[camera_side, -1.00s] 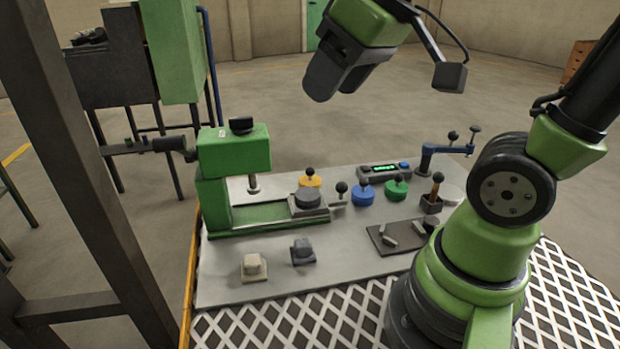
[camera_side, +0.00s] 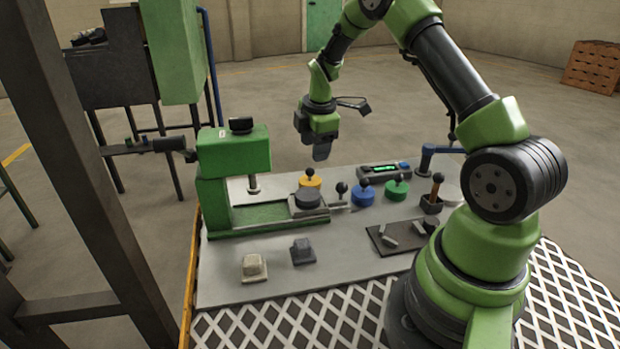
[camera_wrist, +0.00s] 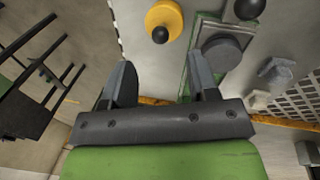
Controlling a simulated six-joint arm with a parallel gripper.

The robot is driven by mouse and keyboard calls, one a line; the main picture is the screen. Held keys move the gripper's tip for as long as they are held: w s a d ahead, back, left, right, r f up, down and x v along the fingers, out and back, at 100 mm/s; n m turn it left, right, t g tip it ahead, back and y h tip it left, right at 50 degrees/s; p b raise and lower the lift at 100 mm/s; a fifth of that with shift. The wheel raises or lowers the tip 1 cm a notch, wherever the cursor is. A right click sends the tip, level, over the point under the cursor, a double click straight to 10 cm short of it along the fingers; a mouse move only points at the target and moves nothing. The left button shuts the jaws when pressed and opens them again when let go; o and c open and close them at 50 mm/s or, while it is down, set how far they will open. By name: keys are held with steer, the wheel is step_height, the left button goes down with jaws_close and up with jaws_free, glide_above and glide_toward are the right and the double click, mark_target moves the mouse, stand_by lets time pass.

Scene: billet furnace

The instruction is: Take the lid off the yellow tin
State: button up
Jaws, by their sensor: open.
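The yellow tin (camera_side: 310,183) stands on the grey table behind the green press, with a black ball knob on its lid. It also shows in the wrist view (camera_wrist: 165,22), at the top, ahead of the fingers. My gripper (camera_side: 322,152) hangs in the air above and slightly right of the tin, pointing down. In the wrist view my gripper (camera_wrist: 163,82) shows two dark fingers spread apart with nothing between them. The lid sits on the tin, and the gripper does not touch it.
The green press (camera_side: 233,170) stands left of the tin, and a dark round block (camera_side: 307,197) is close in front of it. A blue tin (camera_side: 363,195) and a green tin (camera_side: 397,190) stand to the right. The table's front left is mostly clear around two small blocks.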

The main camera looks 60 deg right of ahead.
mark_target(310, 168)
steer(key=f, duration=0.2)
steer(key=w+f, duration=0.1)
steer(key=f, duration=0.4)
steer(key=shift+w+d+f, duration=0.15)
steer(key=shift+w, duration=0.15)
steer(key=c, duration=1)
